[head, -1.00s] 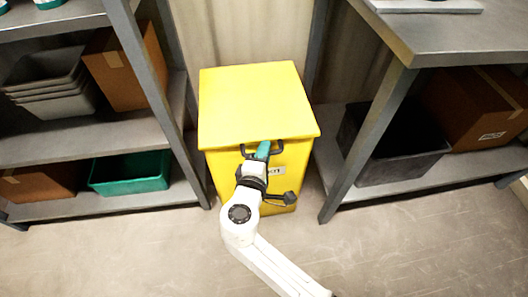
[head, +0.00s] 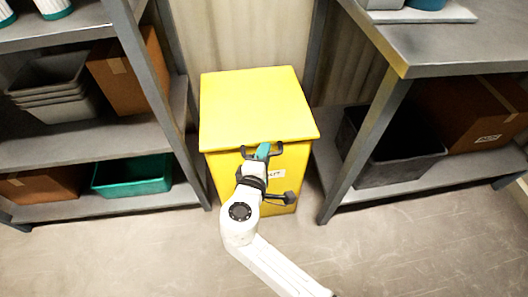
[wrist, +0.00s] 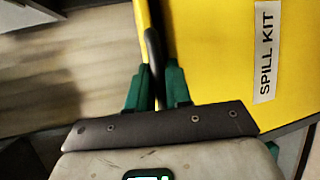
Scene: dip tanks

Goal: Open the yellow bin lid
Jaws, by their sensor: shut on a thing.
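The yellow bin (head: 222,178) stands on the floor between two grey shelf units. Its flat yellow lid (head: 255,108) looks shut, lying on top of the bin. A black handle (head: 279,149) runs along the lid's front edge, and it also shows in the wrist view (wrist: 153,50). My gripper (head: 263,152) is at this handle. In the wrist view its green fingers (wrist: 156,88) are shut on the handle, one on each side. A white label (wrist: 265,52) on the bin's front reads "SPILL KIT". The fingers hide part of the handle.
The left shelf unit (head: 100,137) holds grey bins, cardboard boxes and a green bin (head: 132,176). The right grey table (head: 450,45) has a black bin (head: 385,160) on its lower shelf. Their posts stand close beside the yellow bin. The floor in front is clear.

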